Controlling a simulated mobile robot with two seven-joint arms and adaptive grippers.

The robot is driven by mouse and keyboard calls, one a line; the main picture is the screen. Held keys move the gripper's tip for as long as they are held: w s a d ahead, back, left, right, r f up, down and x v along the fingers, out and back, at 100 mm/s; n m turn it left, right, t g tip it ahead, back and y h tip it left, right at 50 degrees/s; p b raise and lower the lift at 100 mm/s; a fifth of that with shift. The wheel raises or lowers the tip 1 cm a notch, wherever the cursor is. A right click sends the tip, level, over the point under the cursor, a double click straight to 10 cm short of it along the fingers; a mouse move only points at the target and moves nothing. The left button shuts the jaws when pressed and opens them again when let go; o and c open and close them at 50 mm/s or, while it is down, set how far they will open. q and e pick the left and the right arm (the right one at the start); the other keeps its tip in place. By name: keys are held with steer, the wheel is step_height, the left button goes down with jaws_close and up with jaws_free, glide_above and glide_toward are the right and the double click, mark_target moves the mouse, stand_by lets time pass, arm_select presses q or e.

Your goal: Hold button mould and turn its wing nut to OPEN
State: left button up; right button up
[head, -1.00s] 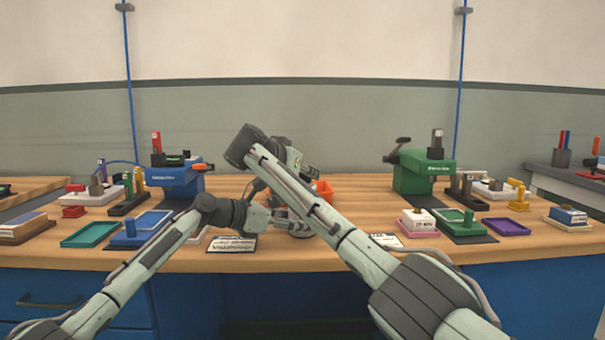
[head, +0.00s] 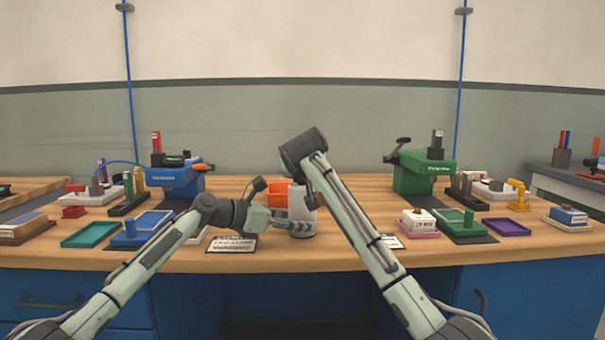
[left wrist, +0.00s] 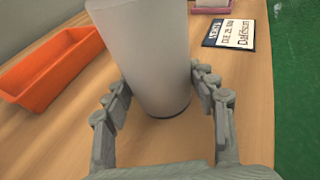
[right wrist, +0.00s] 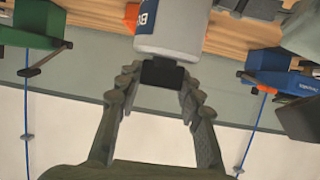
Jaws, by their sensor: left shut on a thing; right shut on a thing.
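The button mould (head: 300,205) is a light grey cylinder standing upright mid-bench in the head view. It also fills the middle of the left wrist view (left wrist: 150,60). My left gripper (head: 285,224) is shut on its lower part, one finger on each side. In the right wrist view the mould (right wrist: 168,25) shows a blue label, cut off, and a black wing nut (right wrist: 163,73) on its end. My right gripper (right wrist: 160,84) is shut on this wing nut from above. In the head view my right arm hides the nut. No OPEN mark is readable.
An orange bin (head: 277,191) stands close behind the mould. A printed card (head: 232,243) lies left of it, another (head: 390,241) right. A blue press (head: 176,178) and a green press (head: 423,175) stand farther out, with trays and small blocks around them.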

steer(key=shift+f, duration=0.1)
arm_select(q)
steer(key=shift+c, duration=0.2)
arm_select(e)
steer(key=o, duration=1.2)
steer(key=v, duration=1.2)
arm_select(q)
steer(key=o, duration=1)
steer(key=shift+c, duration=0.2)
